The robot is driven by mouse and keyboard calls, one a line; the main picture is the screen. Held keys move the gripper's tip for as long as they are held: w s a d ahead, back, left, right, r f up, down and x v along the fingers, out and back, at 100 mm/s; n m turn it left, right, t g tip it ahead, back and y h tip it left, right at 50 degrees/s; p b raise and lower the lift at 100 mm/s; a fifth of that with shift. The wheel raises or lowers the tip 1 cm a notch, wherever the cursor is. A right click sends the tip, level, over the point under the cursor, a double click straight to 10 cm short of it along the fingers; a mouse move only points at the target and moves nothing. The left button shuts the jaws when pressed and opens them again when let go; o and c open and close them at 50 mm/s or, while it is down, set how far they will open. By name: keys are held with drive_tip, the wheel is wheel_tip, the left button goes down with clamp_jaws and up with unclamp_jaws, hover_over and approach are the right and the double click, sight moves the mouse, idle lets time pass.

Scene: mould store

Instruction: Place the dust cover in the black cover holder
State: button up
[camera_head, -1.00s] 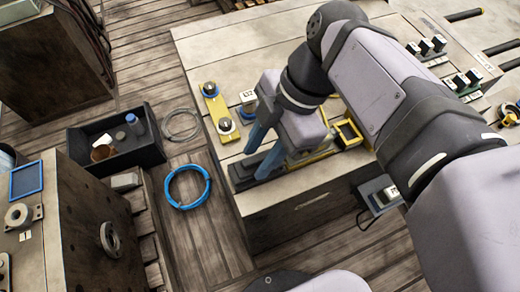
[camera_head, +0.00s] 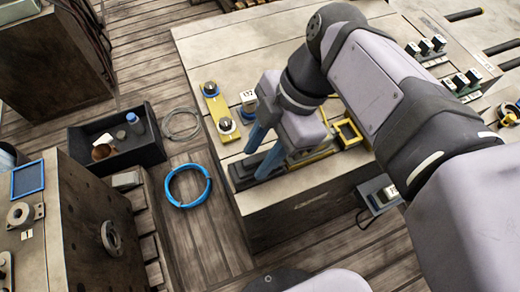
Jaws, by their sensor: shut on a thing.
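My gripper (camera_head: 257,162), with two blue fingers pointing down, is at the near left corner of the wooden-topped bench. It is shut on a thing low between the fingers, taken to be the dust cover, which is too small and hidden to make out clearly. The black cover holder (camera_head: 239,176) appears as a long dark piece on the bench edge, right at the fingertips. I cannot tell whether the held cover touches the holder or sits inside it.
A yellow plate with two round knobs (camera_head: 211,90) and a white-labelled blue part (camera_head: 249,98) stand just behind my gripper. A yellow-framed block (camera_head: 347,132) is to the right. On the floor are a black bin (camera_head: 150,158) and a blue hose coil (camera_head: 171,190).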

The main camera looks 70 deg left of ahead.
drive_tip(key=shift+f+b, duration=0.3)
drive_tip(key=shift+f, duration=0.4)
idle(1.0)
drive_tip(key=o, duration=1.5)
drive_tip(key=shift+o, duration=0.2)
drive_tip(key=shift+r+p, duration=3.45)
drive_tip(key=shift+r, duration=0.35)
